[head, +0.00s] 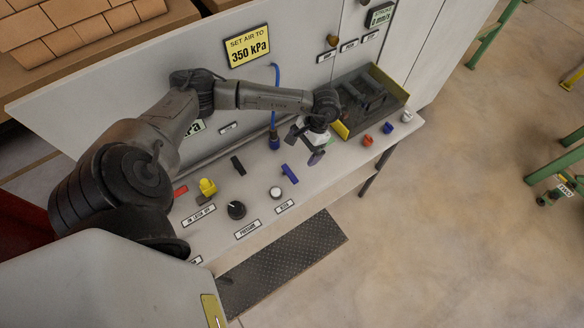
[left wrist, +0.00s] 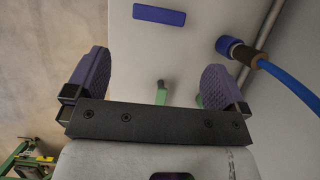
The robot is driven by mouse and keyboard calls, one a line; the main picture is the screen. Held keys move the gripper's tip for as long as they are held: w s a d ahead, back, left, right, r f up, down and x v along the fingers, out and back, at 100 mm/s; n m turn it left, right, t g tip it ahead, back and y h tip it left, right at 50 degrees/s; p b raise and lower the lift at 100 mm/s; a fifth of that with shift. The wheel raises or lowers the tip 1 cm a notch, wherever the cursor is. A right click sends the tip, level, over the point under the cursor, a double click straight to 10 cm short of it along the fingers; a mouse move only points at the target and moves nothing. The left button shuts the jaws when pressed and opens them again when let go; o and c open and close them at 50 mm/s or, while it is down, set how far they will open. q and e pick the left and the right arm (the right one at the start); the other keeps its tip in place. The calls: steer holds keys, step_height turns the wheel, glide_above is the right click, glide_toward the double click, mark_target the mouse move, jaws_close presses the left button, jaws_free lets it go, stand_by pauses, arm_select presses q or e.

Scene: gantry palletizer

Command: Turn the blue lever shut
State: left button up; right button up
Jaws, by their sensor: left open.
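The blue lever (head: 289,173) is a short flat bar on the grey bench top, lying at a slant in the head view. In the left wrist view the blue lever (left wrist: 159,15) lies crosswise near the top edge, beyond the fingertips. My left gripper (head: 306,147) is above the bench, up and to the right of the lever in the head view. In the left wrist view my left gripper (left wrist: 155,84) has its two purple fingers wide apart, with nothing between them gripped. It is not touching the lever. My right gripper is not in view.
A blue hose with its fitting (left wrist: 230,47) stands close to the right finger. A black lever (head: 238,166), yellow knob (head: 207,187), black dial (head: 236,210) and white button (head: 275,192) are on the bench. A dark tray (head: 391,82) and small coloured knobs stand at the right end.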

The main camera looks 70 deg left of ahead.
mark_target(290, 173)
arm_select(q)
steer(key=p+x, duration=0.2)
steer(key=x, duration=0.6)
steer(key=shift+s+d+f, duration=0.15)
steer(key=shift+s+f, duration=0.05)
steer(key=shift+f, duration=0.15)
steer(key=shift+x, duration=1.05)
steer(key=shift+c, duration=0.3)
steer(key=c, duration=1)
